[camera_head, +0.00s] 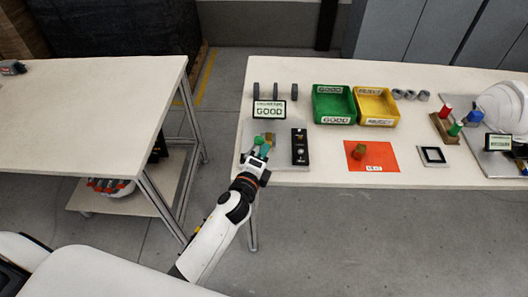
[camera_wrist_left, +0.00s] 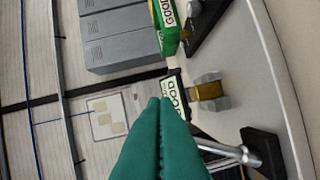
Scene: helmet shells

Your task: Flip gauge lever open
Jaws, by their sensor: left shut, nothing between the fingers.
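My left gripper (camera_head: 264,146) is over the near left corner of the right-hand table, at the gauge plate (camera_head: 280,155). Its green fingers are pressed together and empty in the left wrist view (camera_wrist_left: 160,102). A silver rod (camera_wrist_left: 225,150) runs right of the fingers towards a black block (camera_wrist_left: 265,148). The fingers partly hide the rod, and I cannot tell whether they touch it. The lever's position is unclear in the head view. My right gripper is not in view.
Green (camera_head: 333,103) and yellow (camera_head: 376,106) bins stand further back. An orange mat (camera_head: 385,155) holds a brown part. A white helmet shell (camera_head: 503,105) is at far right.

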